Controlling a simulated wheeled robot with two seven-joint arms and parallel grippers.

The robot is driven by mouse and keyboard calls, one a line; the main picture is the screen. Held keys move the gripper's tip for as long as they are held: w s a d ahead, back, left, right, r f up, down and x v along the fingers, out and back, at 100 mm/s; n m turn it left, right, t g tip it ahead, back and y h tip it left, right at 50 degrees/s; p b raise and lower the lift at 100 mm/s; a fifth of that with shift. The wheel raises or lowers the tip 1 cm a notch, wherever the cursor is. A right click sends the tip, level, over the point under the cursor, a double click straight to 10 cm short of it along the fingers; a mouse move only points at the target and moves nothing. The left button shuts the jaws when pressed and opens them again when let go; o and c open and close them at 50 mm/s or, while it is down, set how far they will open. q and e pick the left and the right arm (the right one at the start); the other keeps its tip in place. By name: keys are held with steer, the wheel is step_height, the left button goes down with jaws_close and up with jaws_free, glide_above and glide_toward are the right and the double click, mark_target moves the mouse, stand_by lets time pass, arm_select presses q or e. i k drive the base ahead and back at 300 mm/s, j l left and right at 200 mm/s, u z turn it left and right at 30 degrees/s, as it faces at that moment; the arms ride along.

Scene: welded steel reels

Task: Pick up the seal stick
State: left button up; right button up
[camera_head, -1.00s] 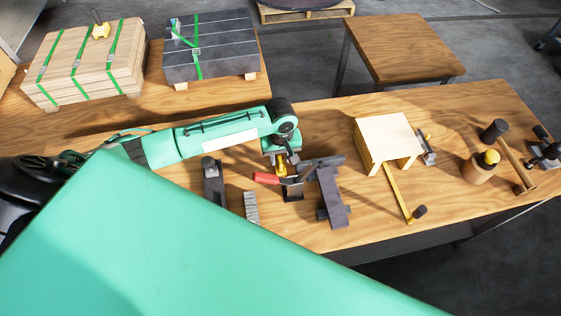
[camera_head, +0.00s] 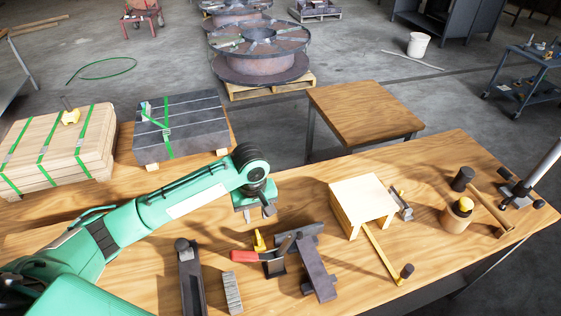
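What I take to be the seal stick (camera_head: 232,292) is a small grey ribbed block near the front edge of the wooden workbench, between a long dark tool and a red-handled tool. Nothing holds it. My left gripper (camera_head: 257,214) hangs above the bench, behind and slightly right of the block, clear of it. Its two dark fingers point down, look apart, and have nothing visible between them. My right gripper is not in view.
Close to the block are the long dark tool (camera_head: 190,280), the red-handled tool (camera_head: 246,256) with a yellow part, and a dark metal piece (camera_head: 316,270). A small wooden stand (camera_head: 361,195) and a mallet (camera_head: 462,179) are farther right. Strapped stacks stand behind left.

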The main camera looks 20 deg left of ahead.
mark_target(235, 306)
steer(key=k+l, duration=1.2)
steer(key=l, duration=0.15)
